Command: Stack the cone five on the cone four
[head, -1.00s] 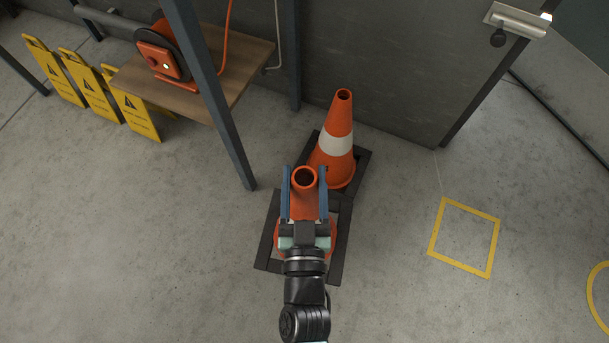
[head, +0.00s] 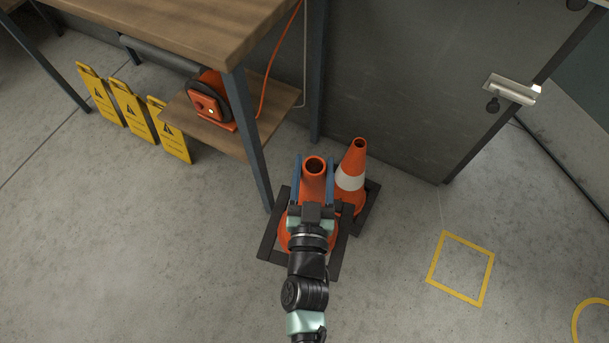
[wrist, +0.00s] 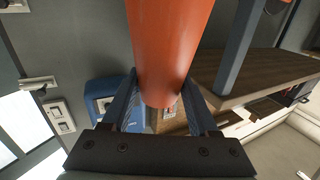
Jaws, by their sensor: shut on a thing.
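My gripper (head: 313,172) is shut on the upper part of an orange cone (head: 314,186), with one blue finger on each side. The cone is roughly upright, its open round top showing above the fingers. Its orange lower part and dark square base show around my wrist, which hides much of them. I cannot tell how far the base is off the floor. In the wrist view the held cone (wrist: 170,45) fills the upper middle between the fingers. A second orange cone (head: 352,161) with a white band stands on a dark base just behind and right. No numbers are readable on either.
A wooden workbench (head: 190,25) with a dark leg stands close on the left. A red hose reel (head: 210,102) sits on its lower shelf. Several yellow signs (head: 130,110) stand farther left. Right of the cones, the floor with a yellow square outline (head: 461,268) is clear.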

